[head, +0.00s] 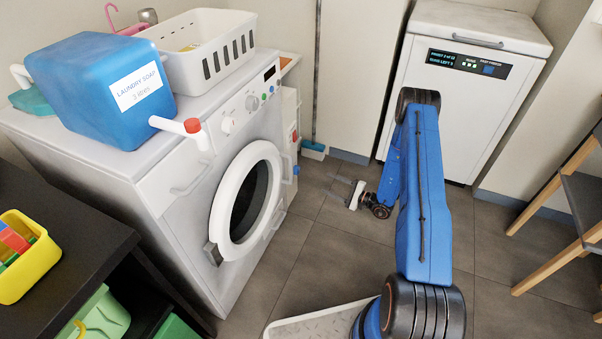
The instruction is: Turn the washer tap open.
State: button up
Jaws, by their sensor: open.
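The washer (180,180) is a white front-loader at the left, with its round door closed. A small grey fitting (148,16) shows behind its top at the back, beside a pink hose (112,18); it may be the washer tap, but it is too small and partly hidden to tell its setting. My gripper (338,187) is open and empty, low over the floor to the right of the washer and well apart from the fitting.
A blue laundry soap container (95,85) with a red-tipped white spout (185,126) lies on the washer, beside a white basket (205,55). A broom (315,100) stands behind. A white appliance (450,110) is at the back. Open floor lies between.

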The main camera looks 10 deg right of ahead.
aim_at(299, 171)
jog(key=x, duration=1.5)
jog(key=shift+w+a, duration=0.25)
jog(key=c, duration=1)
